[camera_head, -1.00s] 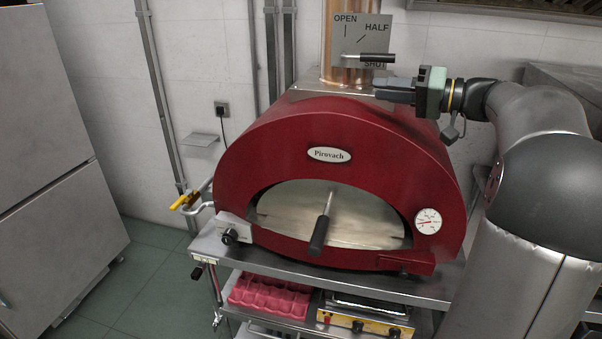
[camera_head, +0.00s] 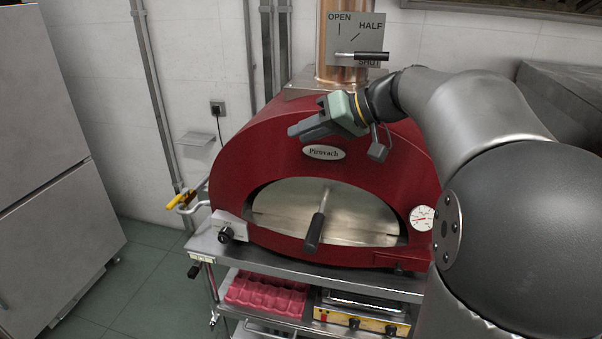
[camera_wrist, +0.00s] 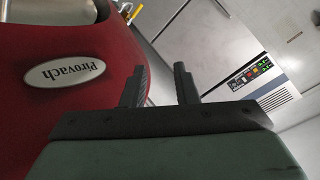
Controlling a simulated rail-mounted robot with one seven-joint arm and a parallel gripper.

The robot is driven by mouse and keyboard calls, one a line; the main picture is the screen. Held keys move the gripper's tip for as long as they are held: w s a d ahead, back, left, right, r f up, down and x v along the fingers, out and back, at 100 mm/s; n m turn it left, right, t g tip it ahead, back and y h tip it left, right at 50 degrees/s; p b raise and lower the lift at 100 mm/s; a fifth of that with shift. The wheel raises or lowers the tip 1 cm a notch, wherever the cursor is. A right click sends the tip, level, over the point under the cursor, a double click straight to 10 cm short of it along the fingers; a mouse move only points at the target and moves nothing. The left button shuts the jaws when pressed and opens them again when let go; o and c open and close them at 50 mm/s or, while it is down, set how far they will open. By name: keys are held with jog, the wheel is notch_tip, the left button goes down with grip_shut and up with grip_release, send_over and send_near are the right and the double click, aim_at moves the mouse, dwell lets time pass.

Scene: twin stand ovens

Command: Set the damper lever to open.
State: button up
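The damper lever (camera_head: 372,56) has a black handle and lies horizontal, pointing right, at the SHUT mark. It sits on the grey damper plate (camera_head: 376,22) marked OPEN, HALF and SHUT, fixed at the copper flue (camera_head: 328,52) above the red oven (camera_head: 262,135). My gripper (camera_head: 292,132) is below and left of the lever, in front of the oven's upper face near the Pirovach badge (camera_head: 324,152), and clear of the lever. In the wrist view, its two fingers (camera_wrist: 160,88) stand apart with nothing between them. The lever is not in the wrist view.
The oven door (camera_head: 280,215) is closed, with a black-gripped handle (camera_head: 315,232). A yellow-handled valve (camera_head: 180,200) is at the left by the wall pipes. A tall steel cabinet (camera_head: 45,140) stands at far left. A red tray (camera_head: 265,293) sits on the lower shelf.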

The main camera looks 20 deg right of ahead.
jog(key=s+a+f+m+g+h, duration=0.1)
jog(key=s+a+f, duration=0.1)
jog(key=f, duration=0.4)
jog(key=shift+s+a+f+g+h+b, duration=0.3)
jog(key=shift+s+g+b, duration=0.1)
jog(key=shift+s, duration=0.25)
